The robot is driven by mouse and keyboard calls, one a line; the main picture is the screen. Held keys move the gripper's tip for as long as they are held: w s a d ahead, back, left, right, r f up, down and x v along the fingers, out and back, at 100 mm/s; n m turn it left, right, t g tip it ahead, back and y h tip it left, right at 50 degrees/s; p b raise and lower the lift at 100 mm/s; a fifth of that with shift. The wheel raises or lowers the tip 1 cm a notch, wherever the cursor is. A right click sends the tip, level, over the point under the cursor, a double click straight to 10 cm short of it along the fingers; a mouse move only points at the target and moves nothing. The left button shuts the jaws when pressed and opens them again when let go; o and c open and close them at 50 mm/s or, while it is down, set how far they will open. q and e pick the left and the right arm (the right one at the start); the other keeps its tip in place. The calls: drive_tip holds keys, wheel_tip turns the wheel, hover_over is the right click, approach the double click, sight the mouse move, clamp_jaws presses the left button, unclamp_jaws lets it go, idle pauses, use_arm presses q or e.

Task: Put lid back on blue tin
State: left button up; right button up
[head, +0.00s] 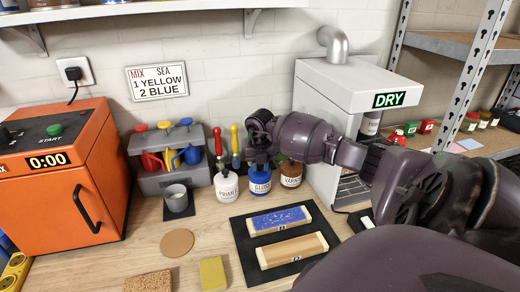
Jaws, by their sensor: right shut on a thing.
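The blue tin (261,183), a round container labelled GLOSS, stands upright on the bench between a white and a brown container. My right gripper (260,153) is directly above it, reaching in from the right with its jaws pointing down. It is shut on a small dark piece at the tin's top, which looks like the lid. The wrist and fingers hide most of it, so I cannot tell whether it is seated on the tin or just above it. My left gripper is not in view.
The white PRIMER container (228,188) and brown VARNISH container (291,174) stand close on either side. A black mat (244,246) with two blocks lies in front. An orange machine (70,180) stands left and a grey DRY unit (335,90) right.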

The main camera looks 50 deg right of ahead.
idle(0.4)
idle(0.4)
drive_tip(key=o, duration=1)
drive_tip(key=o, duration=0.5)
drive_tip(key=shift+c, duration=0.2)
